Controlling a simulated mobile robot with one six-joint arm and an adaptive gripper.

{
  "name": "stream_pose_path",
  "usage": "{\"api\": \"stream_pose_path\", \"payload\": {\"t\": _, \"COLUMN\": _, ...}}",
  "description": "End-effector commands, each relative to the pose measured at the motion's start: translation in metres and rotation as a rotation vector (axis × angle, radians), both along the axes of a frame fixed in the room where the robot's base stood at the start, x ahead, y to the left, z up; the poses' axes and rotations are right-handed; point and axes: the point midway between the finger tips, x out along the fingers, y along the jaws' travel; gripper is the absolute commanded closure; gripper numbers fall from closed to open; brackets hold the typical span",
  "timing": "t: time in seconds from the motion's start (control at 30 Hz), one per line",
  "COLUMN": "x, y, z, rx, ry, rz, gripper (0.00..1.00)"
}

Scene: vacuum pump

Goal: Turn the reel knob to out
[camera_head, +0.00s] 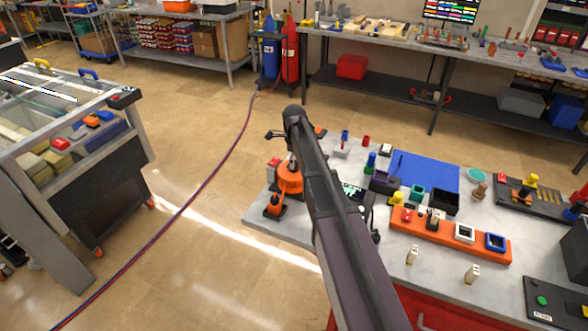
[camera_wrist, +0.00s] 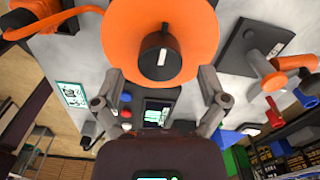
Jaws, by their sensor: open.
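In the wrist view, a black round knob (camera_wrist: 160,62) with a white mark sits at the middle of a large orange disc (camera_wrist: 196,22), which looks like the reel. The white mark stands almost upright in the picture. My gripper (camera_wrist: 160,80) is open, one finger on each side of the knob in the picture and apart from it. No contact shows. I see no "out" label. In the head view, an orange round part (camera_head: 290,182) stands at the bench's left end, and my arm crosses in front of the area beside it.
In the wrist view, a grey plate with an orange-handled fitting (camera_wrist: 262,68) lies to the right, and a small screen (camera_wrist: 156,114) lies below the disc. In the head view, an orange block with sockets (camera_head: 450,240) and a blue mat (camera_head: 425,172) occupy the bench.

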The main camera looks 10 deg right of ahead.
Motion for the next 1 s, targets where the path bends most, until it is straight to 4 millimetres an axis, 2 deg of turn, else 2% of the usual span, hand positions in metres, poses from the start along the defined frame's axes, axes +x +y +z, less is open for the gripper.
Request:
{"api": "stream_pose_path", "payload": {"t": 0.03, "x": 0.000, "y": 0.000, "z": -0.007, "rx": 0.000, "ry": 0.000, "rz": 0.000, "gripper": 0.07}}
{"api": "stream_pose_path", "payload": {"t": 0.23, "x": 0.000, "y": 0.000, "z": -0.016, "rx": 0.000, "ry": 0.000, "rz": 0.000, "gripper": 0.07}}
{"api": "stream_pose_path", "payload": {"t": 0.7, "x": 0.000, "y": 0.000, "z": -0.018, "rx": 0.000, "ry": 0.000, "rz": 0.000, "gripper": 0.07}}
{"api": "stream_pose_path", "payload": {"t": 0.73, "x": 0.000, "y": 0.000, "z": -0.018, "rx": 0.000, "ry": 0.000, "rz": 0.000, "gripper": 0.10}}
{"api": "stream_pose_path", "payload": {"t": 0.77, "x": 0.000, "y": 0.000, "z": -0.018, "rx": 0.000, "ry": 0.000, "rz": 0.000, "gripper": 0.19}}
{"api": "stream_pose_path", "payload": {"t": 1.0, "x": 0.000, "y": 0.000, "z": -0.018, "rx": 0.000, "ry": 0.000, "rz": 0.000, "gripper": 0.89}}
